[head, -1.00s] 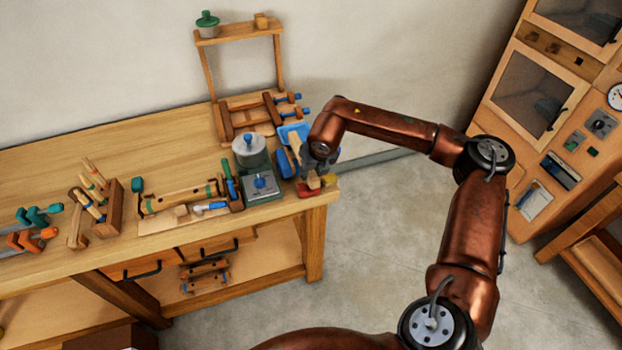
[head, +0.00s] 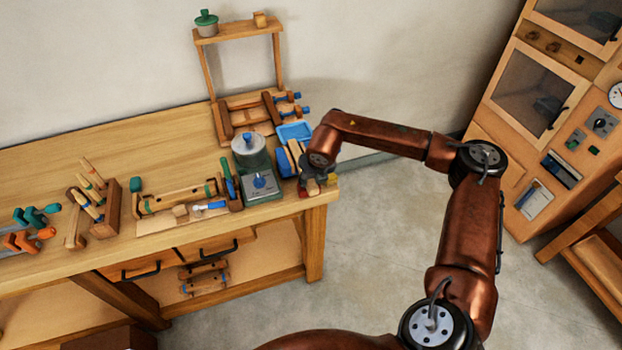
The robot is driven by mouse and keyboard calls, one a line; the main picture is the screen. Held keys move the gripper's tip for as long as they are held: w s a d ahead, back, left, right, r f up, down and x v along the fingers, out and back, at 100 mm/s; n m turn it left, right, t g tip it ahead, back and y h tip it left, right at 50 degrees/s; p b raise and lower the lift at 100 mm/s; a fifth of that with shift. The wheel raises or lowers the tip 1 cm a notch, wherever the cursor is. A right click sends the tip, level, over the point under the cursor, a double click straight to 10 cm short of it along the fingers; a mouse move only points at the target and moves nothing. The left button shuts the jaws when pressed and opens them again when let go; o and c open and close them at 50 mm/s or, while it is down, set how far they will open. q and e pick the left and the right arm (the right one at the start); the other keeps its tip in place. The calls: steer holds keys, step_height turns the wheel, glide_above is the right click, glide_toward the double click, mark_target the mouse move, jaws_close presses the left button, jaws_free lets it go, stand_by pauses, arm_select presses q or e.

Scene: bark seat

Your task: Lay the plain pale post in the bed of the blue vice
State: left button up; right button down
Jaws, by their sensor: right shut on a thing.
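My right gripper (head: 318,184) is low over the right front corner of the bench, shut on a small pale wooden piece, which I take to be the pale post (head: 332,178). Only a bit of it shows beside the fingers; the rest is hidden. The blue vice (head: 283,163) appears to be the blue-sided thing just left of the gripper, with pale wood showing at its top. The gripper and wrist cover part of it, so I cannot see its bed clearly. My left gripper is not in view.
A red piece (head: 303,192) is partly hidden under the gripper. A blue tray (head: 295,132) lies behind. A grey-green device with a blue knob (head: 260,184) stands to the left, by a lidded canister (head: 250,150). The bench's (head: 150,140) back left is clear.

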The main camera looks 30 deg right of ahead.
steer(key=c, duration=1.6)
jaws_free()
steer(key=shift+r, duration=0.15)
steer(key=p+v, duration=0.1)
steer(key=v, duration=1.1)
steer(key=shift+r+p, duration=0.4)
steer(key=shift+f, duration=0.1)
